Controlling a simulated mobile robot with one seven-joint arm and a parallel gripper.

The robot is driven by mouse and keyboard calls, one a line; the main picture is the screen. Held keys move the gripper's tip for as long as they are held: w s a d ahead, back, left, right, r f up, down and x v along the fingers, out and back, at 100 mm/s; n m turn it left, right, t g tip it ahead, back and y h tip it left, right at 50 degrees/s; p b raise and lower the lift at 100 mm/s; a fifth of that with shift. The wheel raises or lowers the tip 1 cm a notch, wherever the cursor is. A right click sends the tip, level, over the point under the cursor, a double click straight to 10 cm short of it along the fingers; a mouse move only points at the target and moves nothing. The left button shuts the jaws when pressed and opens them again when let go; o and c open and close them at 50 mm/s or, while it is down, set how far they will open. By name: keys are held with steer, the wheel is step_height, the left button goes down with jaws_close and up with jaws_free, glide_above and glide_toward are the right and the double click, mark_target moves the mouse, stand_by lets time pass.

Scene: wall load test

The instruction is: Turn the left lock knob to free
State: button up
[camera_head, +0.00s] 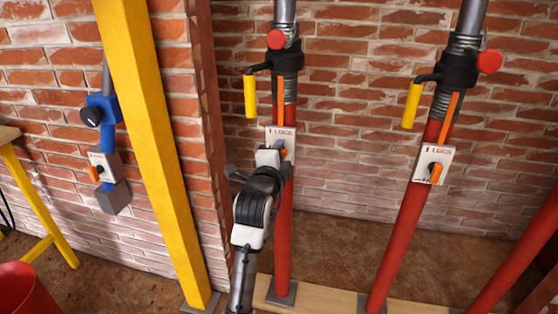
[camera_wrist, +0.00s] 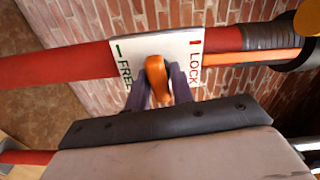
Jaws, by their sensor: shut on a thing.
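The left red prop (camera_head: 283,230) carries a white plate (camera_head: 272,131) with an orange lock knob (camera_wrist: 157,72). In the wrist view, the plate (camera_wrist: 180,48) has a green mark and FREE on the left, a red mark and LOCK on the right. My gripper (camera_head: 284,164) is at this plate, its two dark fingers on either side of the knob, shut on it. The knob stands between the two labels; its exact pointing is hard to tell. In the head view my gripper hides most of the knob.
A right red prop (camera_head: 397,240) has its own plate (camera_head: 424,157) and orange knob (camera_head: 436,171). Yellow handles (camera_head: 250,97) hang by the collars above. A yellow post (camera_head: 155,140) and a blue clamp device (camera_head: 104,108) stand left. A brick wall (camera_head: 345,100) is behind.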

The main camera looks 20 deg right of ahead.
steer(key=shift+f+m+b, duration=0.15)
steer(key=shift+m+b, duration=0.2)
steer(key=shift+m, duration=0.25)
steer(key=o, duration=0.8)
steer(key=shift+s+a, duration=0.1)
steer(key=shift+s, duration=0.1)
